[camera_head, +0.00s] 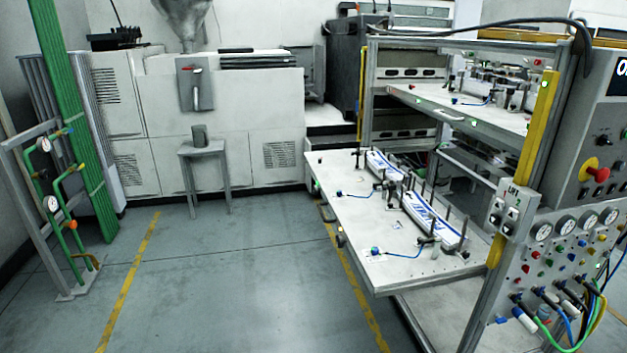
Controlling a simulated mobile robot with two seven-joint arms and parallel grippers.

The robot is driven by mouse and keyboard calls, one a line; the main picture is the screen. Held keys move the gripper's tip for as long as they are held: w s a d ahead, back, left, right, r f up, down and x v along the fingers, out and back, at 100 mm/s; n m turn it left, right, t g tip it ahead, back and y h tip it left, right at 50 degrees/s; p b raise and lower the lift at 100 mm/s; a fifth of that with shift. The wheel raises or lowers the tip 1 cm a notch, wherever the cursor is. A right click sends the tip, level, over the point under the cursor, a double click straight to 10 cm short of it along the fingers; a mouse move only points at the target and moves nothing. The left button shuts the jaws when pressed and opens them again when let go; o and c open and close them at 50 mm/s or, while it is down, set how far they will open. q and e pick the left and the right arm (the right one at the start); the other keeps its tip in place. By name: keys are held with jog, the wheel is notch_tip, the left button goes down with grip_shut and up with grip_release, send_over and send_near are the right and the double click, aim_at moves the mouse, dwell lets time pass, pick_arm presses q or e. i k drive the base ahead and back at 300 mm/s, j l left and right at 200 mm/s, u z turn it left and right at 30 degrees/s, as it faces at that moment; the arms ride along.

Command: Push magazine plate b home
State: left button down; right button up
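A white magazine plate (362,253) sticks out to the left from the metal rack (484,310) at about mid height, extending well past the frame. Two blue-and-white label stacks (384,165) (432,217) lie on it between several dark upright pins. Blue hoses connect to small fittings on the plate. Another plate (440,111) sits higher, inside the rack. I cannot read a letter on either plate, so which one is b I cannot tell. Neither of my grippers is in view.
A control panel (560,255) with gauges, buttons and hoses stands at the right, with a red emergency stop (597,173) above. A grey stool (205,170) stands before white cabinets (225,115). Green pipes (85,130) are at the left. The floor (240,270) left of the plate is clear.

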aim_at(359, 216)
jog(key=i+j+z, duration=0.1)
jog(key=z, duration=0.3)
jog(key=i+j+z, duration=0.25)
jog(key=z, duration=0.15)
jog(key=i+j+z, duration=0.15)
jog(key=i+j, duration=0.2)
jog(key=i+j+z, duration=0.15)
jog(key=i+j, duration=0.15)
jog(key=j, duration=0.2)
jog(key=i+j, duration=0.25)
jog(key=j, duration=0.2)
jog(key=i+j, duration=0.25)
jog(key=j, duration=0.15)
jog(key=i+j, duration=0.4)
jog(key=i, duration=0.35)
